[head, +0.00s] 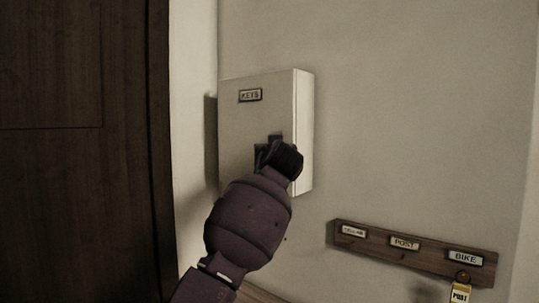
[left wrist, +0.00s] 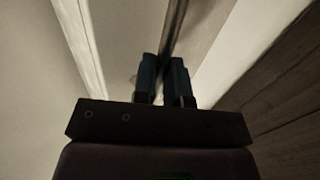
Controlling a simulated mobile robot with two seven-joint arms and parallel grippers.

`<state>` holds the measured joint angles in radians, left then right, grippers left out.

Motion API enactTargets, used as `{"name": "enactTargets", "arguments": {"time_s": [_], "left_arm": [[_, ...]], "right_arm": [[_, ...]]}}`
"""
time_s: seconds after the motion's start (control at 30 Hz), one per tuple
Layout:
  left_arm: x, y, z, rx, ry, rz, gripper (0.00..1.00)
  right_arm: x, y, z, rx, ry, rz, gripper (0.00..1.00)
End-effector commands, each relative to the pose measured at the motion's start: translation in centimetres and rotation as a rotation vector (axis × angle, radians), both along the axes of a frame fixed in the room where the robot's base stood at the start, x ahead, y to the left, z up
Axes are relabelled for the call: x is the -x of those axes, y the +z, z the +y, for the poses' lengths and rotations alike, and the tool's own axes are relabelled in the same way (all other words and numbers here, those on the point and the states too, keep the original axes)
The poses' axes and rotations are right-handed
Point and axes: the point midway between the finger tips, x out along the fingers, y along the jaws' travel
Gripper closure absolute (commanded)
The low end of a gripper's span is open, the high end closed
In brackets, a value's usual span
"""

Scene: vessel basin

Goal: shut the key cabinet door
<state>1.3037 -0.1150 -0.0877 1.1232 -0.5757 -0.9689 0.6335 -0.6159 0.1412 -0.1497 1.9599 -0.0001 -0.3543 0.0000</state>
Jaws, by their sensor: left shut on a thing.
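The key cabinet (head: 304,130) is a pale box on the wall, with a small "KEYS" label on its front. Its door (head: 238,125) faces me, and no clear gap shows between door and box in the head view. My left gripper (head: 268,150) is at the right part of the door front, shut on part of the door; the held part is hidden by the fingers. In the left wrist view the fingers (left wrist: 164,78) are close together, with a thin dark strip beyond them. My right gripper is not in view.
A dark wooden door (head: 80,150) stands at the left. A wooden key rack (head: 415,252) with labels is low on the wall at right, and a yellow-tagged key (head: 460,292) hangs from it. The wall right of the cabinet is clear.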

Motion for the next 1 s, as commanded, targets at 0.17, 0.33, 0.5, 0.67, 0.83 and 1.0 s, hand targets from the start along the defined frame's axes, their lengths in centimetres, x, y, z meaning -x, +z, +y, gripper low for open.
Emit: {"name": "enactTargets", "arguments": {"time_s": [0.17,0.33,0.5,0.67,0.83,1.0], "left_arm": [[-0.37,0.32,-0.49,0.002,0.012,-0.006,1.0],[-0.48,0.53,-0.62,0.002,0.017,-0.011,1.0],[-0.44,0.65,-0.7,0.004,0.015,-0.013,1.0],[-0.41,0.72,-0.76,0.004,0.014,-0.014,1.0],[-0.43,0.58,-0.72,0.003,0.015,-0.011,0.62],[-0.48,0.37,-0.65,0.003,0.017,-0.007,0.62]], "right_arm": [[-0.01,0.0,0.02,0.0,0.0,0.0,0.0],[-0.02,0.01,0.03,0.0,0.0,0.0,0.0],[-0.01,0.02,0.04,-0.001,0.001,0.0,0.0],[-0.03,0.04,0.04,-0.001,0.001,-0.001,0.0],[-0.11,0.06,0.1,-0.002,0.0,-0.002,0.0],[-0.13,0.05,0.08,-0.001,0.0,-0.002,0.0]]}}
